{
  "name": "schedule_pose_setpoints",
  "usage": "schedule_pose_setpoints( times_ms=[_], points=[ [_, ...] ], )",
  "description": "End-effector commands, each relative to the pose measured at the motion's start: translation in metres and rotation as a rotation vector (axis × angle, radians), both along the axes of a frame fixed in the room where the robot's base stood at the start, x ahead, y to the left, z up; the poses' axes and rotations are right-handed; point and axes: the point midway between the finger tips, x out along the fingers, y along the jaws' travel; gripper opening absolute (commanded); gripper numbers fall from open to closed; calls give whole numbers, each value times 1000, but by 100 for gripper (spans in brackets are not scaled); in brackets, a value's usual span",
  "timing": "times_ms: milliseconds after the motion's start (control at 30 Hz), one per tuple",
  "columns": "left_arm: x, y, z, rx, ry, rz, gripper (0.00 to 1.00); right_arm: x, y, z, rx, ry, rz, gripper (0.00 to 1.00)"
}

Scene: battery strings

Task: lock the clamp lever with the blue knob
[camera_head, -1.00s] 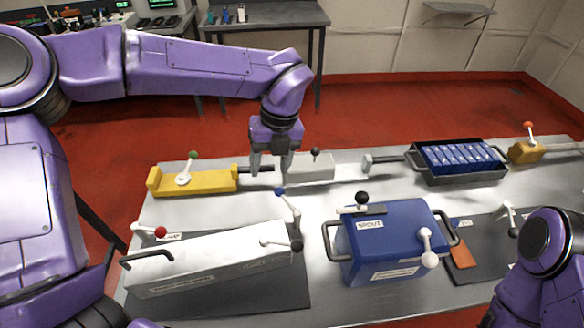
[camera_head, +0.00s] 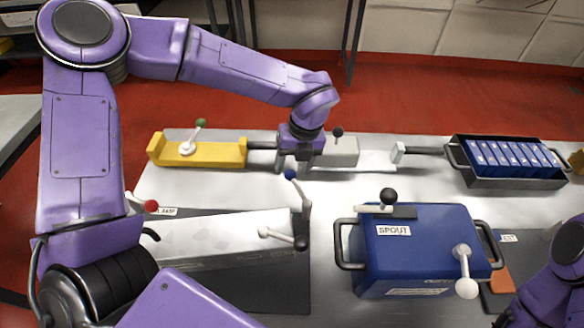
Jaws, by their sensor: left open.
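The clamp lever (camera_head: 301,193) with the blue knob (camera_head: 290,174) stands at the far right corner of the long white box (camera_head: 215,235). Its white arm slopes up and to the left from its base. My left gripper (camera_head: 292,166) points down just behind the blue knob in the picture, with its two fingers apart and nothing seen between them. I cannot tell from this view whether it touches the knob. My right arm shows at the lower right edge, but its gripper is outside the view.
A lever with a black knob (camera_head: 301,243) lies near the box's right end, and a red knob (camera_head: 151,206) is at its left end. A blue case (camera_head: 415,250) stands to the right. Behind are a yellow block with a green knob (camera_head: 201,123) and a black battery tray (camera_head: 515,183).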

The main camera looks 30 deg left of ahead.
Motion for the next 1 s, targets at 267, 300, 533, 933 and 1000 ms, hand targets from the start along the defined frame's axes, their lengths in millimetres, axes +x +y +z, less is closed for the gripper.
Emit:
schedule_pose_setpoints(
  times_ms=[267, 300, 533, 933, 1000],
  points=[
    [-3, 4, -26, 0, 0, -3, 58, 0, 0, 4, 0, 0, 0, 57],
    [-3, 4, -26, 0, 0, -2, 58, 0, 0, 4, 0, 0, 0, 57],
    [-3, 4, -26, 0, 0, -2, 36, 0, 0, 3, 0, 0, 0, 57],
    [-2, 2, -27, 0, -1, 11, 0, 0, 0, 1, 0, 0, 0, 57],
    [-2, 0, -27, 1, -1, 25, 0, 0, 0, -1, 0, 0, 0, 57]
  ],
)
